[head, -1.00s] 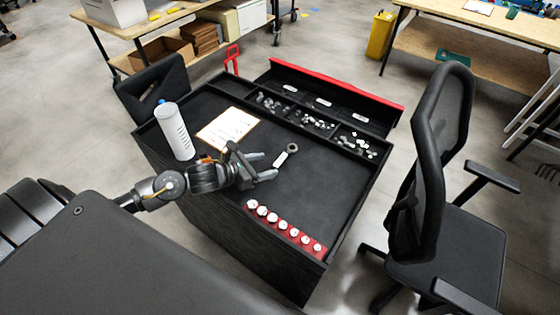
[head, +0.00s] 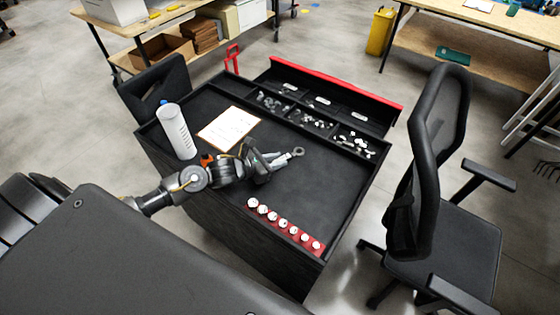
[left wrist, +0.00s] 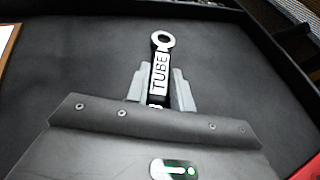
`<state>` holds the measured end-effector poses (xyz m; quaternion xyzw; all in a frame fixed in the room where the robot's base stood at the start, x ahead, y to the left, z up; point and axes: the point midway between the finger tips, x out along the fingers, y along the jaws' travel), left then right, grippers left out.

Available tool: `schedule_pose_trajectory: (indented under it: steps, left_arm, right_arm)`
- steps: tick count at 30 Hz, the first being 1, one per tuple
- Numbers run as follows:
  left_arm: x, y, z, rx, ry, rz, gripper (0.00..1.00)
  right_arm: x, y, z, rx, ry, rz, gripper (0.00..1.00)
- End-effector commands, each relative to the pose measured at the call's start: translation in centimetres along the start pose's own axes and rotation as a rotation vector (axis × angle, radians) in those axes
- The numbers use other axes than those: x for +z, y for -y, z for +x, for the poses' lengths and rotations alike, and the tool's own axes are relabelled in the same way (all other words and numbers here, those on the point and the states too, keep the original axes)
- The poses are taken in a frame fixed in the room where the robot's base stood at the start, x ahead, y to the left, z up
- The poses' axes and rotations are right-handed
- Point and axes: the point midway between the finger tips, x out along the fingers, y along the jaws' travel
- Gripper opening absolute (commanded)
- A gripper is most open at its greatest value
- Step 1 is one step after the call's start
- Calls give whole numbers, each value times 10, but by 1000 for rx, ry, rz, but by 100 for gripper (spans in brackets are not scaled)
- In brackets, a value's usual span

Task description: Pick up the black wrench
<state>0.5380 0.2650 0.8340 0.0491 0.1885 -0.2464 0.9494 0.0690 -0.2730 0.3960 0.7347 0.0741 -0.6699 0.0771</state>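The black wrench (left wrist: 160,72) has a grey ring end and a white label reading "TUBE". In the left wrist view it points away from me, with its handle between the two grey fingers of my left gripper (left wrist: 161,88). The fingers lie close against both sides of the handle. In the head view the wrench's ring (head: 298,151) sticks out to the right beyond the tips of my left gripper (head: 281,160), over the black table top. The near end of the handle is hidden by the gripper. I cannot tell whether the wrench is lifted. My right gripper is out of view.
The black table (head: 313,190) holds a white bottle (head: 176,132), a clipboard with paper (head: 228,128) and a red strip (head: 306,238) with several white-capped items. Bins of small parts (head: 313,118) line the back. An office chair (head: 440,190) stands to the right.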

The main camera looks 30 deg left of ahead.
Motion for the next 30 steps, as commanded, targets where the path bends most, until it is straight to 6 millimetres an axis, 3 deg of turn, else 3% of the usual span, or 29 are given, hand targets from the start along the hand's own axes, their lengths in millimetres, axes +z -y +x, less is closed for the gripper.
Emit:
schedule_pose_trajectory:
  steps: [5,17,22,30]
  left_arm:
    - [-1,0,0,0,-1,0,0]
    - [6,-1,-3,0,1,3,0]
    - [30,-2,-12,1,5,8,0]
    - [94,-50,-15,5,6,9,0]
  right_arm:
    - [0,-1,0,1,0,0,36]
    - [1,-2,5,3,1,-1,36]
    - [2,-2,18,3,1,-1,36]
    - [3,-2,34,3,0,-1,36]
